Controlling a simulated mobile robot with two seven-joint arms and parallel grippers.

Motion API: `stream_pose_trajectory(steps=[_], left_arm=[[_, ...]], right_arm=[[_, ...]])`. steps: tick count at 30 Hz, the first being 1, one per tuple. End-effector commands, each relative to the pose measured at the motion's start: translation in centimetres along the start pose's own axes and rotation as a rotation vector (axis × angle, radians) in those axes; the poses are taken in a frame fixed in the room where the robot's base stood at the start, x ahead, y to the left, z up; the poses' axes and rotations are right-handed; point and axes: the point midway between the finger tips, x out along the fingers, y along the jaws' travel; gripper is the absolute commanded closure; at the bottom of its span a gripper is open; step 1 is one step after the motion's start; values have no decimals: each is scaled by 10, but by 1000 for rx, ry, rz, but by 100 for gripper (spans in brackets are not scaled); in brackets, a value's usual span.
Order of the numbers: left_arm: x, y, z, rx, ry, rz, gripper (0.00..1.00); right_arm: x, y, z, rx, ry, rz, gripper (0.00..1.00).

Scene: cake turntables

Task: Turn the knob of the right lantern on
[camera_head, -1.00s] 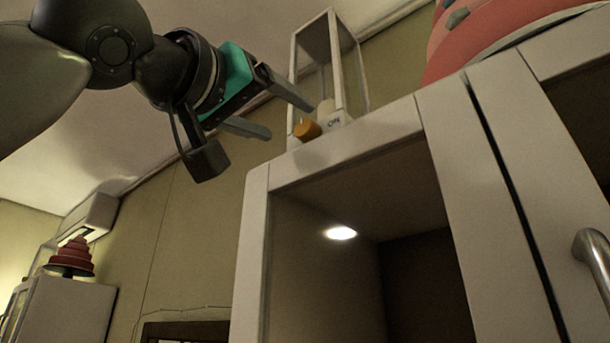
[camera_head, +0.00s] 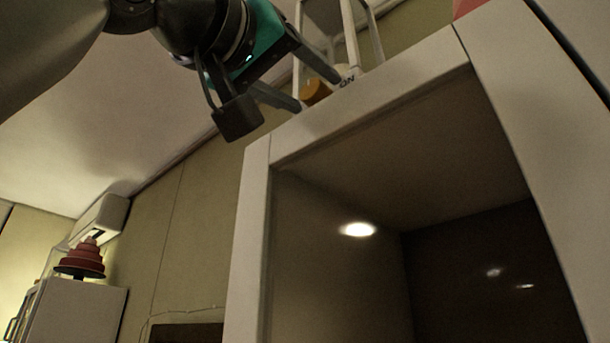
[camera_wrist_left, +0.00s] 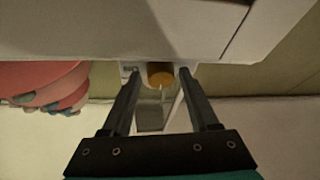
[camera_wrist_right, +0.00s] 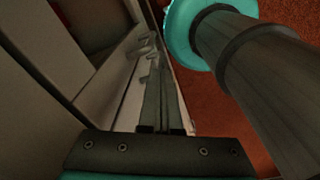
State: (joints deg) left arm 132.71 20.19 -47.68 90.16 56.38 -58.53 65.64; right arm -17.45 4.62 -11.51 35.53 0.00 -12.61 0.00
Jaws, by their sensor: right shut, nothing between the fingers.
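The lantern (camera_head: 376,40) is a pale open frame on top of the white cabinet, cut off by the top edge of the head view. Its orange knob (camera_head: 315,91) is on the near side, beside an "ON" label. The knob also shows in the left wrist view (camera_wrist_left: 160,78). My left gripper (camera_head: 318,92) is open, with its fingertips on either side of the knob in the picture; I cannot tell whether they touch it. My right gripper (camera_wrist_right: 160,65) is shut and empty, low beside pale furniture fronts. No second lantern shows.
The white cabinet (camera_head: 250,200) has an open lit compartment below the lantern. A pink cake (camera_wrist_left: 45,85) stands near the lantern. A red tiered cake (camera_head: 80,262) sits on a far cabinet (camera_head: 75,315). Red floor (camera_wrist_right: 225,110) shows below my right gripper.

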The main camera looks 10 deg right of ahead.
Motion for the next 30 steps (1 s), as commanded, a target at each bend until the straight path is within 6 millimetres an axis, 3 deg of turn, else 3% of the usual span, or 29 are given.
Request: stream_pose_trajectory(steps=[2, 15, 23, 30], left_arm=[[0, 0, 0, 0, 0, 0, 49], [0, 0, 0, 0, 0, -1, 99], [0, -1, 0, 12, 0, 5, 100], [1, -2, 1, 139, 4, 62, 100]], right_arm=[[0, 0, 0, 0, 0, 0, 100], [0, 0, -2, 1, 2, 0, 100], [0, 0, -3, 1, 4, 1, 100], [1, 0, -3, 2, 4, 1, 100]])
